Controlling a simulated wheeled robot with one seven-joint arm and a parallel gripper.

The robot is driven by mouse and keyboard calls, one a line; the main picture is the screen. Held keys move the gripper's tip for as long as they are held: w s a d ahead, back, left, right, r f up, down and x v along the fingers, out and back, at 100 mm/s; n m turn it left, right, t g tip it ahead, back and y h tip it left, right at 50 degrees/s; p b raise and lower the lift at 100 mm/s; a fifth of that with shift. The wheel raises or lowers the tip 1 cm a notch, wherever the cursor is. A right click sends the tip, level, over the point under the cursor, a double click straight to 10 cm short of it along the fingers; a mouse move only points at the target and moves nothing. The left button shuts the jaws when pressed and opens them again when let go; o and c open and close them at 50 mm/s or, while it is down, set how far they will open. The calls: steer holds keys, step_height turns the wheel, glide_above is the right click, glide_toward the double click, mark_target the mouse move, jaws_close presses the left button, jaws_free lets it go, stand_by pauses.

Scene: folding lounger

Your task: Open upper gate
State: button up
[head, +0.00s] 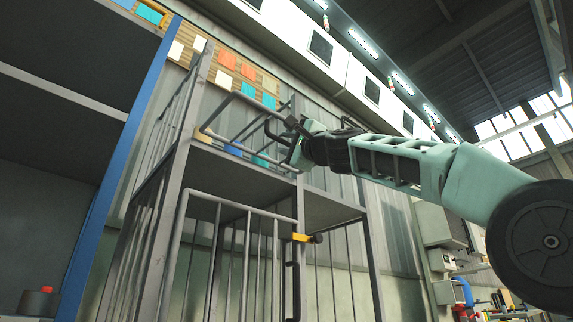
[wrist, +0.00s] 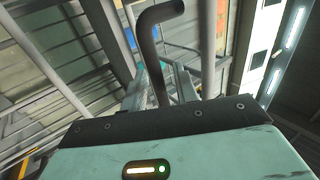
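The upper gate (head: 218,139) is a barred metal frame at the top of a grey cage rack, left of my gripper in the head view. Its bars slant, and I cannot tell whether it is shut or ajar. A dark bent handle (wrist: 152,45) rises just past the edge of my gripper body in the wrist view. My gripper (head: 291,132) is at the right end of the upper gate, close to or touching the handle.
Below is a lower barred gate (head: 233,262) with a yellow latch (head: 303,238) and a dark handle (head: 294,283). A blue-edged shelf (head: 110,185) stands at left. A shelf plate (head: 230,172) lies under the upper gate.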

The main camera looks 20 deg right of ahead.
steer(key=b+v, duration=1)
steer(key=v, duration=0.7)
steer(key=shift+s+f, duration=0.1)
steer(key=shift+f, duration=0.05)
